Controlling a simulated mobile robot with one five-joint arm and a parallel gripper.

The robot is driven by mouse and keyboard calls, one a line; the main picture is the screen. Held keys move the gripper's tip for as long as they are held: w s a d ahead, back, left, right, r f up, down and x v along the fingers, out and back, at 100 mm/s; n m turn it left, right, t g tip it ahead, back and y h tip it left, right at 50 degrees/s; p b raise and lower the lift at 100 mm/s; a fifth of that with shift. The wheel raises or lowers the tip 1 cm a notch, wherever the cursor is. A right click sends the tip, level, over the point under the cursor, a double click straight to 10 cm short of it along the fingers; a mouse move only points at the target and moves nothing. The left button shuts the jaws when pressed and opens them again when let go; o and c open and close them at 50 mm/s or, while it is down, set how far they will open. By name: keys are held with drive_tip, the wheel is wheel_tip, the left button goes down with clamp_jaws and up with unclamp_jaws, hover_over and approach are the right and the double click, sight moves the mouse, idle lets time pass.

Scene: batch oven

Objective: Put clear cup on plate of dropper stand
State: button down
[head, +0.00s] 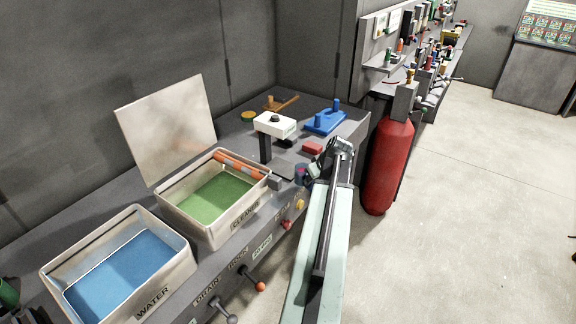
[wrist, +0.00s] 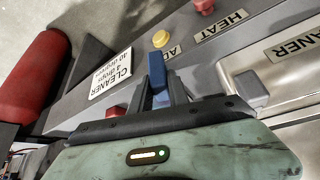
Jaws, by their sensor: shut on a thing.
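My gripper (head: 309,172) is at the front edge of the counter, shut on a small bluish thing that fits the clear cup (head: 301,174). In the wrist view the cup (wrist: 160,96) shows as a blue patch between the two fingers of my gripper (wrist: 166,80); its rim and contents cannot be made out. The dropper stand (head: 275,125) has a white head on a dark post. Its dark plate (head: 287,168) lies low behind and left of the cup, with a gap that I cannot judge.
The cleaner tub (head: 244,214) with green liquid and the water tub (head: 180,271) with blue liquid stand left. A red block (head: 313,148) and a blue fixture (head: 325,122) lie behind. A red cylinder (head: 388,165) stands right. Buttons and levers line the counter front.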

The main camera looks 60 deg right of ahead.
drive_tip(key=w+d, duration=0.1)
drive_tip(key=w, duration=0.2)
drive_tip(key=w+d, duration=0.2)
drive_tip(key=w, duration=0.2)
drive_tip(key=w+d, duration=0.1)
drive_tip(key=w, duration=0.3)
drive_tip(key=shift+w+d, duration=0.15)
drive_tip(key=shift+d, duration=0.25)
drive_tip(key=w, duration=0.1)
drive_tip(key=w+d, duration=0.1)
drive_tip(key=w, duration=0.1)
drive_tip(key=shift+d, duration=0.2)
drive_tip(key=shift+w+f+b, duration=0.15)
drive_tip(key=shift+f+b, duration=0.75)
drive_tip(key=shift+a+r, duration=0.1)
drive_tip(key=shift+r, duration=0.05)
drive_tip(key=c, duration=1.3)
unclamp_jaws()
drive_tip(key=shift+o, duration=0.2)
